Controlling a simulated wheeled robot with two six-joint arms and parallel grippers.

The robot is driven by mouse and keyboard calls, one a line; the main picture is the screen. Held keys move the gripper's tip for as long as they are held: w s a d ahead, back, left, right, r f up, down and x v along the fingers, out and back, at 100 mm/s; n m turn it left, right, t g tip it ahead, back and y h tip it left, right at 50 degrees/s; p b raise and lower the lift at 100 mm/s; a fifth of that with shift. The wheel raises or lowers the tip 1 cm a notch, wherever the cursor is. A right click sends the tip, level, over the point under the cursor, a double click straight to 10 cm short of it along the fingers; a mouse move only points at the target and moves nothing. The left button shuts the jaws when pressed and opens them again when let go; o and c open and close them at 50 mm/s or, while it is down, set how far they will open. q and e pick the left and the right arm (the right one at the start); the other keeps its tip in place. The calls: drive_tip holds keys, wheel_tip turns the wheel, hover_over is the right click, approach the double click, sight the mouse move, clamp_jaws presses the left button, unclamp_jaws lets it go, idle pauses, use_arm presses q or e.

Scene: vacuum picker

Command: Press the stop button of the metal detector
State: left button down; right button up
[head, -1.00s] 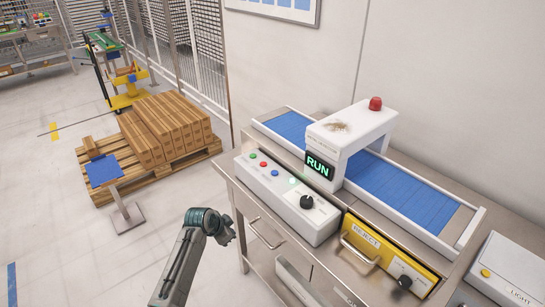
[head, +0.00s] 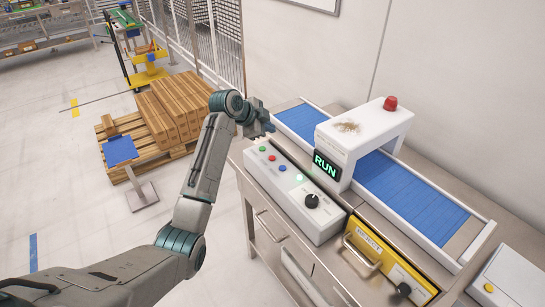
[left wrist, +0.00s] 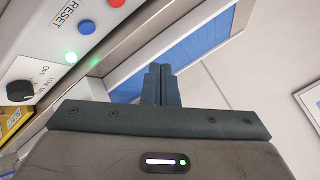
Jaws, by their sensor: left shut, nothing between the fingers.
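The metal detector (head: 362,132) is a white arch over a blue conveyor, with a lit RUN display (head: 325,165). Its white control box (head: 290,195) carries a green button (head: 262,149), a red button (head: 272,158) and a blue button (head: 282,168). In the left wrist view the blue button (left wrist: 88,27) is labelled RESET; the red button (left wrist: 116,2) is cut by the top edge, its label unseen. My left gripper (head: 268,124) is shut and empty, above the box's far left end. Its closed fingers (left wrist: 159,78) point over the conveyor side. My right gripper is out of view.
A black knob (head: 311,201) sits on the same box. A yellow REJECT bin (head: 385,262) is to its right, and a red beacon (head: 390,103) tops the arch. A pallet of boxes (head: 168,113) stands on the floor behind my arm.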

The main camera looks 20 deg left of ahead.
use_arm(q)
drive_tip(key=shift+d, duration=0.1)
drive_tip(key=shift+f, duration=0.1)
drive_tip(key=b, duration=0.6)
hover_over(272, 158)
drive_tip(key=f, duration=0.5)
drive_tip(key=a+f, duration=0.1)
drive_tip(key=f, duration=0.2)
drive_tip(key=shift+s, duration=0.2)
drive_tip(key=shift+f, duration=0.35)
idle(1.0)
drive_tip(key=shift+f, duration=0.4)
